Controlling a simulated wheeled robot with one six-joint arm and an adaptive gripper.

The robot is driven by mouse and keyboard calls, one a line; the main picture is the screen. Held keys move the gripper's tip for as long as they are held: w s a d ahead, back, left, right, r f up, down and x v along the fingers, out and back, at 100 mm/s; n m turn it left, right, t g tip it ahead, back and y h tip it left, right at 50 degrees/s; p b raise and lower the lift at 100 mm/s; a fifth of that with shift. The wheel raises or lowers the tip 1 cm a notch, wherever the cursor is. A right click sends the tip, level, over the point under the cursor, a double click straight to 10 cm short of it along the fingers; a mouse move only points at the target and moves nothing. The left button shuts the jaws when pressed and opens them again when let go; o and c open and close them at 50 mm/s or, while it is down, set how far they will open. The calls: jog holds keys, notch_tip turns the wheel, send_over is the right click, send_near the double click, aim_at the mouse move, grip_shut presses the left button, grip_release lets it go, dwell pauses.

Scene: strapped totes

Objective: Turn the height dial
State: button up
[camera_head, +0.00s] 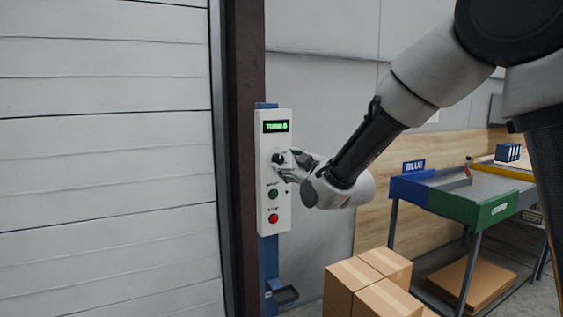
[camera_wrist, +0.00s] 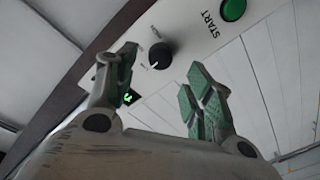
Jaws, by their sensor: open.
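The height dial (camera_head: 278,158) is a black round knob on a white control panel (camera_head: 266,215), below a green lit display (camera_head: 275,127). In the wrist view the dial (camera_wrist: 159,55) shows beyond and between my fingertips, with a pale pointer line on it. My gripper (camera_head: 290,165) is at the panel, just right of the dial. Its green-padded fingers (camera_wrist: 160,78) are spread apart with nothing between them. I cannot tell whether a fingertip touches the panel.
A green START button (camera_head: 273,194) and a red button (camera_head: 273,218) sit below the dial. The panel is on a blue post (camera_head: 269,260) beside a large white door (camera_head: 110,160). Cardboard boxes (camera_head: 352,275) and a blue-and-green table (camera_head: 440,197) stand to the right.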

aim_at(280, 160)
jog(key=x, duration=0.5)
jog(key=c, duration=1)
